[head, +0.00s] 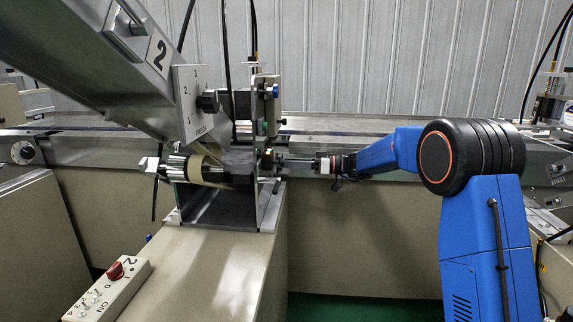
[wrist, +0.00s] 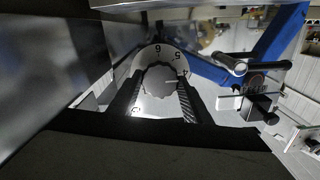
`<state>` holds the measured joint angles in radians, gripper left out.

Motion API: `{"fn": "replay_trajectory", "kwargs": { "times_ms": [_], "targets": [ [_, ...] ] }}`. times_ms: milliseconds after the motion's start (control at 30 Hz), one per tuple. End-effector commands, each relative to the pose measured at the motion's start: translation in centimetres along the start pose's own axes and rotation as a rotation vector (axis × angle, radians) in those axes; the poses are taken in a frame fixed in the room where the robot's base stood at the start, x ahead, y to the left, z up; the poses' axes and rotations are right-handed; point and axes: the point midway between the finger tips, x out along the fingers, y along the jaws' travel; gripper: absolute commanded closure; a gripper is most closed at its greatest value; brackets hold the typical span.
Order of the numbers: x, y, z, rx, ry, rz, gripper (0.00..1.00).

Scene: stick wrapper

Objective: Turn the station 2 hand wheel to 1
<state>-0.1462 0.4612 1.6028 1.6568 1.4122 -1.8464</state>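The station 2 hand wheel is a grey scalloped knob (wrist: 160,82) on a pale round dial (wrist: 160,52) in the wrist view. The digits 6, 5 and 4 show along the dial's upper and right rim; a lower-left digit is unclear. A short mark on the knob points right, towards about the 4. My gripper (wrist: 160,80) has one dark ridged finger on each side of the knob, tips close to its edges. Whether they press on it cannot be told. In the head view, my gripper (head: 283,161) reaches left to the station's right side plate, which hides the wheel.
The station 2 frame (head: 268,195) stands on a beige base with a roller (head: 205,168) at its left. A control box (head: 108,290) with a red knob is at lower left. In the wrist view, a metal clamp-like part (wrist: 255,88) stands right of the dial.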

Motion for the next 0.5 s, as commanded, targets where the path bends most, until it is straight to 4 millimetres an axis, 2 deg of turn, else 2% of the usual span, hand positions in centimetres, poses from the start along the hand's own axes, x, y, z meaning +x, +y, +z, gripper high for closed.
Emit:
{"fn": "replay_trajectory", "kwargs": {
  "times_ms": [267,500],
  "targets": [
    [-0.03,0.03,0.00,0.042,0.000,0.001,0.78],
    [-0.04,0.06,-0.01,0.183,0.000,0.001,0.78]
  ]
}}
